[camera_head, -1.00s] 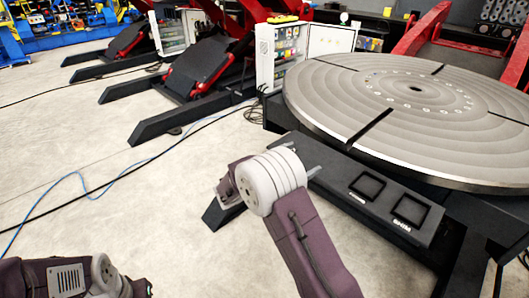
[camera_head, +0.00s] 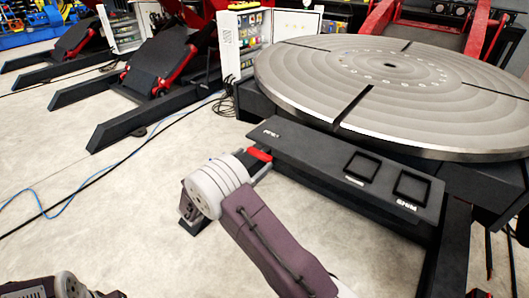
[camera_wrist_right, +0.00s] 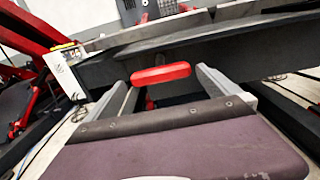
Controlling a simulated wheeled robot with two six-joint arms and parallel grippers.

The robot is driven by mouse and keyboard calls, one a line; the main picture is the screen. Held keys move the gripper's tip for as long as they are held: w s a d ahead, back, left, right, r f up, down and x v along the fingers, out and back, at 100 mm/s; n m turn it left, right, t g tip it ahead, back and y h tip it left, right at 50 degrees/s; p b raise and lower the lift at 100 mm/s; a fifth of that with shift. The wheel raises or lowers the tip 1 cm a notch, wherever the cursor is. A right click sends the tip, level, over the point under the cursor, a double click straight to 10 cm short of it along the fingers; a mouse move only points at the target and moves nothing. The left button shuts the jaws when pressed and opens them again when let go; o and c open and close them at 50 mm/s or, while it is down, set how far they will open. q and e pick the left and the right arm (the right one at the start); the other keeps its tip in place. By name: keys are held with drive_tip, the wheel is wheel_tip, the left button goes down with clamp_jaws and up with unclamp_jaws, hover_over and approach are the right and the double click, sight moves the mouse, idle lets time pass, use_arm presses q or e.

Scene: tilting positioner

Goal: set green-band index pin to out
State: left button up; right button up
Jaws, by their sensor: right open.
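A red bar-shaped handle (camera_head: 260,154) sticks out at the left end of the dark positioner shelf. It also shows in the right wrist view (camera_wrist_right: 160,73), on a short dark stem. No green band shows on it, so I cannot tell whether it is the green-band index pin. My right gripper (camera_head: 256,164) is at this handle. In the right wrist view its fingers (camera_wrist_right: 168,82) are apart, one on each side of the handle's stem, and appear not to touch it. Only part of my left arm shows at the lower left; its gripper is out of frame.
The dark shelf (camera_head: 330,165) has two square recesses, one labelled SHIM. The large round turntable (camera_head: 420,90) overhangs behind it. An open control cabinet (camera_head: 240,45) stands at the back. Cables lie on the floor (camera_head: 90,150) to the left, which is otherwise mostly clear.

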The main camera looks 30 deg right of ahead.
sight(257, 156)
drive_tip(key=b+x, duration=0.1)
drive_tip(key=x, duration=0.5)
drive_tip(key=shift+d+f, duration=0.1)
drive_tip(key=shift+d, duration=0.25)
drive_tip(key=shift+w+d, duration=0.25)
drive_tip(key=shift+d, duration=0.1)
drive_tip(key=c, duration=1.8)
drive_tip(key=p+v, duration=0.1)
drive_tip(key=v, duration=0.2)
drive_tip(key=shift+s+a, duration=0.1)
drive_tip(key=shift+a, duration=0.25)
drive_tip(key=shift+s+a, duration=0.1)
drive_tip(key=shift+a, duration=0.1)
drive_tip(key=shift+d+f, duration=0.1)
drive_tip(key=o, duration=1.8)
drive_tip(key=shift+s+a, duration=0.1)
drive_tip(key=shift+a, duration=0.15)
